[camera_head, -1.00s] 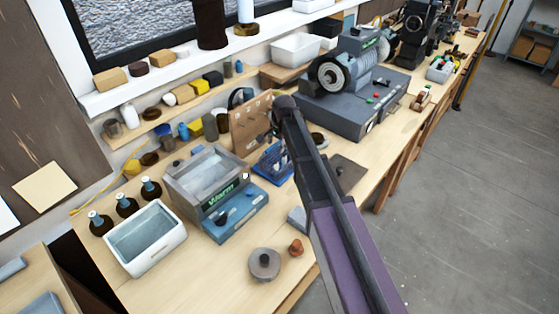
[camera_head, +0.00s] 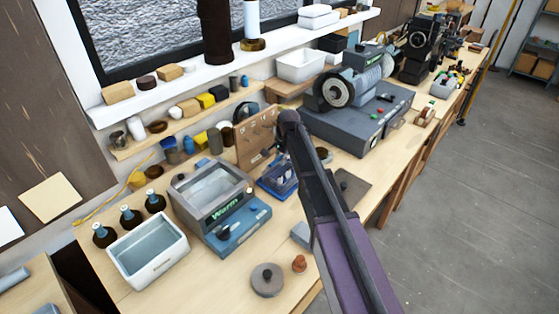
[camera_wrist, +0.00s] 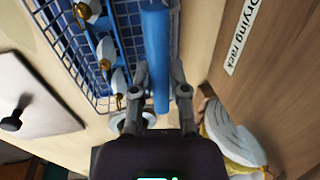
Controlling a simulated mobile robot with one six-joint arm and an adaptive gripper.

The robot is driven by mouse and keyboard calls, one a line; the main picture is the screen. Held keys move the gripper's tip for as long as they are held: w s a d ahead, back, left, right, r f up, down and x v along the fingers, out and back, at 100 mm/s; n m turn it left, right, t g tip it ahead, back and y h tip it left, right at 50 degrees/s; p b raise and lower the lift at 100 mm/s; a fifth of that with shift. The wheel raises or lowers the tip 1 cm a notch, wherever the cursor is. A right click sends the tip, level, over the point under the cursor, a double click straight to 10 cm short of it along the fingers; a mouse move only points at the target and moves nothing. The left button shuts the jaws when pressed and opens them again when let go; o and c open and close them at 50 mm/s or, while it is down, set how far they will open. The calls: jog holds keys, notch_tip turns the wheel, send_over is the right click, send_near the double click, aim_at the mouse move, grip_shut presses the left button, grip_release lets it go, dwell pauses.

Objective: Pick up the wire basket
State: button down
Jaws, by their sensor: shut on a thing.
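The wire basket (camera_head: 272,189) is blue and stands on the workbench in the head view, partly hidden by my arm. In the wrist view its blue wire mesh (camera_wrist: 76,62) fills the upper left, with several white-and-brass pieces inside. Its thick blue handle bar (camera_wrist: 157,50) runs between my fingers. My gripper (camera_wrist: 160,92) is shut on this handle, a finger on each side. In the head view the gripper is hidden behind my arm. I cannot tell whether the basket is clear of the bench.
A wooden board labelled "Drying rack" (camera_wrist: 255,75) stands close to my gripper's right in the wrist view. A grey "Warm" unit (camera_head: 222,215) and a white basin (camera_head: 148,250) stand left of the basket. A grinding machine (camera_head: 360,115) stands behind it.

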jog(key=shift+r+p, duration=4.65)
jog(key=shift+r, duration=0.15)
jog(key=shift+r, duration=0.2)
